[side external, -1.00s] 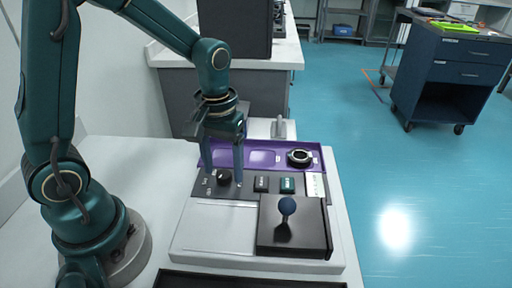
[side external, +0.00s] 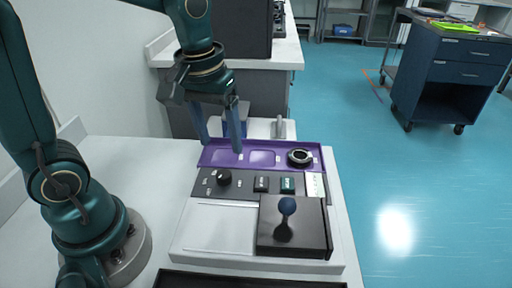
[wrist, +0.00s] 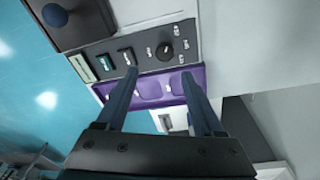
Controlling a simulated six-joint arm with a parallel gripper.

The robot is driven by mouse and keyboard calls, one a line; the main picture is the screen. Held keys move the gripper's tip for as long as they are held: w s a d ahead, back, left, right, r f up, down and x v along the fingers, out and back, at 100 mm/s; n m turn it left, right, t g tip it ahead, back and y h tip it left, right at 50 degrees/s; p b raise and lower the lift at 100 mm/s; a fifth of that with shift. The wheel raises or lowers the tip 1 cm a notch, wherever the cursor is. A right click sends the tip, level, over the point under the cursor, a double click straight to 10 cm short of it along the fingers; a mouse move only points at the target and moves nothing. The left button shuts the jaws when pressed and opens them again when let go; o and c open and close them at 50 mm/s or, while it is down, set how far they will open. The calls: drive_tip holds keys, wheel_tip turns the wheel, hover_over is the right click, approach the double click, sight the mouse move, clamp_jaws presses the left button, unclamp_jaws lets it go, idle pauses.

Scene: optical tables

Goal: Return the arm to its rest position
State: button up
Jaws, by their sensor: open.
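My gripper (side external: 220,146) is open and empty. In the side view it hangs above the back left part of the panel, over the purple tray (side external: 232,160). Its two blue-grey fingers point down, spread apart. In the wrist view the gripper (wrist: 164,85) shows its fingers apart with nothing between them. The black knob (side external: 224,177) stands on the grey control strip in front of the tray and is clear of the fingers. It also shows in the wrist view (wrist: 164,51).
A dark box with a blue ball-topped lever (side external: 287,206) stands at the panel's front right. A black ring (side external: 299,157) sits in the tray's right end. Two buttons, one black (side external: 261,184) and one green (side external: 287,185), are beside the knob. White table (side external: 140,160) is clear at left.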

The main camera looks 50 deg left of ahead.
drive_tip(key=s+d+r+m+t, duration=0.1)
drive_tip(key=s+m+t, duration=0.3)
drive_tip(key=s, duration=0.4)
drive_tip(key=shift+d+r+m, duration=0.3)
drive_tip(key=shift+r+m, duration=0.3)
drive_tip(key=shift+r, duration=0.1)
